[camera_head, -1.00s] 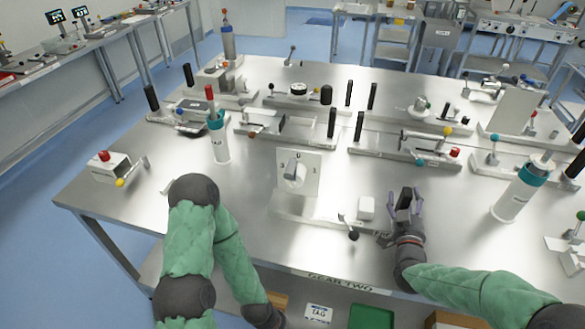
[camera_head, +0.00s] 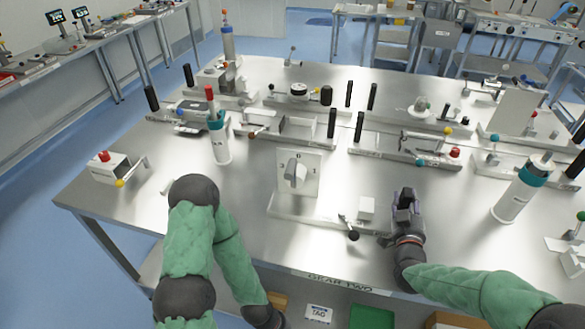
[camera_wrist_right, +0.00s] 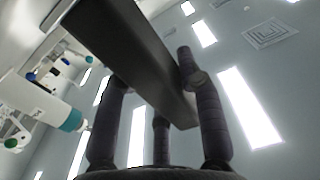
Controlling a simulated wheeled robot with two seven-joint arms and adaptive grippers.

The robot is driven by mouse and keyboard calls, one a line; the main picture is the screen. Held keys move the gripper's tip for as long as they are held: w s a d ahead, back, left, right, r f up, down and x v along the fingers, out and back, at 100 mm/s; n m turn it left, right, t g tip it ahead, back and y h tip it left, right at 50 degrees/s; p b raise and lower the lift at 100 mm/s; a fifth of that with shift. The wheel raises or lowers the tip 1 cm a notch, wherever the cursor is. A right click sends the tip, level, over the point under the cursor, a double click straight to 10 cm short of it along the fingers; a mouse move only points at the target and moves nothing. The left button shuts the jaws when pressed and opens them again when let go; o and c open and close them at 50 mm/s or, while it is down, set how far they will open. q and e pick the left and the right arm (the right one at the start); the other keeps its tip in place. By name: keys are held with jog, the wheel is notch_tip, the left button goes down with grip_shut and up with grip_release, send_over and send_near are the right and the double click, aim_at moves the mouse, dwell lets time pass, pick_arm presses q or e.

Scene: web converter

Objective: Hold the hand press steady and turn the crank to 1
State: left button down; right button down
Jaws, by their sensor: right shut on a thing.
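The hand press seems to be the device at the table's front middle. It has a white base plate (camera_head: 310,218), an upright white panel (camera_head: 311,186) with small marks, and a grey-white crank-like knob (camera_head: 293,174) on its face. A dark handle (camera_head: 405,197) stands at the right of the base. My right gripper (camera_head: 406,208) is shut on this handle, and the dark bar (camera_wrist_right: 135,65) lies between its fingers in the wrist view. My left arm bends down at the left front; its gripper is out of view.
A small lever with a black ball (camera_head: 352,235) and a white block (camera_head: 367,209) sit between panel and right gripper. A white cylinder with a teal collar (camera_head: 219,143) stands left, another (camera_head: 520,190) right. Several fixtures fill the back.

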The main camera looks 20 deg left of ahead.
jog(key=shift+s+f+b, duration=0.1)
jog(key=shift+f+b, duration=0.15)
jog(key=shift+b, duration=0.25)
